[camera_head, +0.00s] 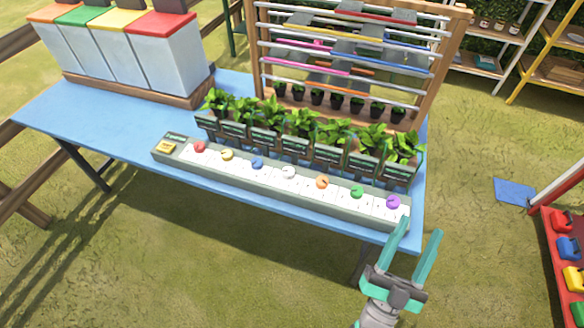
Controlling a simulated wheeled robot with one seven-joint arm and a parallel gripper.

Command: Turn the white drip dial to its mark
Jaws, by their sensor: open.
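The white drip dial (288,172) sits in the middle of a long grey dial panel (240,181) along the front of the blue table. It lies between a blue dial (257,163) and an orange dial (322,182). Its mark and pointer are too small to make out. My gripper (420,240) is open and empty, with two teal fingers pointing up the picture. It is in front of the table's right end, to the right of and below the white dial, apart from it.
Red (199,147), yellow (227,155), green (357,192) and purple (393,202) dials share the panel, with a yellow button (166,147) at its left end. Potted plants (268,114) stand close behind. A wooden rack (350,50) and lidded bins (125,50) stand farther back. Grass in front is clear.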

